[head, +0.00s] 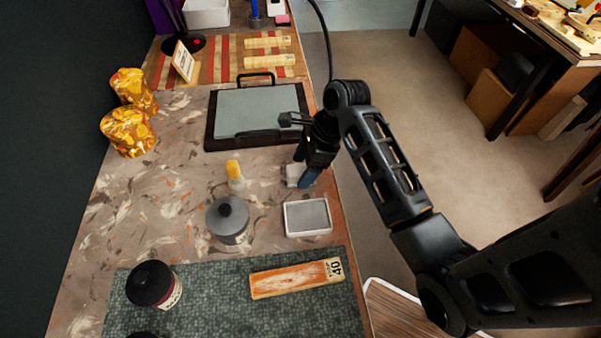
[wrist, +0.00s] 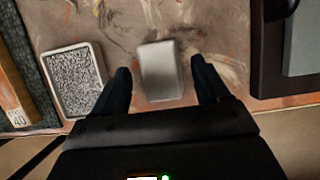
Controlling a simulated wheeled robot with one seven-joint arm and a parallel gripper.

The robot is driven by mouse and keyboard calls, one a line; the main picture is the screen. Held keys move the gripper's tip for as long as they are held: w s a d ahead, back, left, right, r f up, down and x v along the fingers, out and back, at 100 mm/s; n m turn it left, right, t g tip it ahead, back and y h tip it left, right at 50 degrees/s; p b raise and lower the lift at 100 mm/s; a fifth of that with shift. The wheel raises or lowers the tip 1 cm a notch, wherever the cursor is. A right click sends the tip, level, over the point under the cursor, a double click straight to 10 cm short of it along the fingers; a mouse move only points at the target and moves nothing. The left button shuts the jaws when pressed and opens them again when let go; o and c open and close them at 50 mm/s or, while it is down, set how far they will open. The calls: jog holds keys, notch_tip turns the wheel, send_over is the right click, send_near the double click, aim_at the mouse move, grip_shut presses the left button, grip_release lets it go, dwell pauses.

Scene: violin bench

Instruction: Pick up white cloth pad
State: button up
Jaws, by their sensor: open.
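The white cloth pad (wrist: 160,70) is a small pale block lying on the bench top. In the wrist view it sits between and just beyond the two open fingers of my gripper (wrist: 163,88), with space on both sides. In the head view the pad (head: 292,172) shows only in part behind my gripper (head: 306,178), which hangs over it near the bench's right edge. My gripper is open and empty. The height of the fingertips above the bench is hard to tell.
A white-rimmed grey tray (head: 307,217) lies close by; it also shows in the wrist view (wrist: 98,62). A grey lidded jar (head: 228,222), a yellow-topped bottle (head: 235,178) and a black-framed plate (head: 213,130) are near. Bare bench (head: 185,190) lies to the left.

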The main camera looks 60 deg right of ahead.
aim_at(293, 170)
jog(key=shift+f, duration=0.1)
jog(key=c, duration=1.1)
jog(key=shift+c, duration=0.2)
jog(key=shift+w+r, duration=0.1)
jog(key=shift+r, duration=0.6)
notch_tip(293, 170, up, 3)
jog(key=shift+f, duration=0.1)
jog(key=s+d+r+p, duration=0.4)
jog(key=s+d+r, duration=0.1)
jog(key=s, duration=0.5)
jog(key=shift+d+r+p, duration=0.3)
jog(key=shift+d+r, duration=0.1)
jog(key=shift+r, duration=0.5)
jog(key=shift+s, duration=0.1)
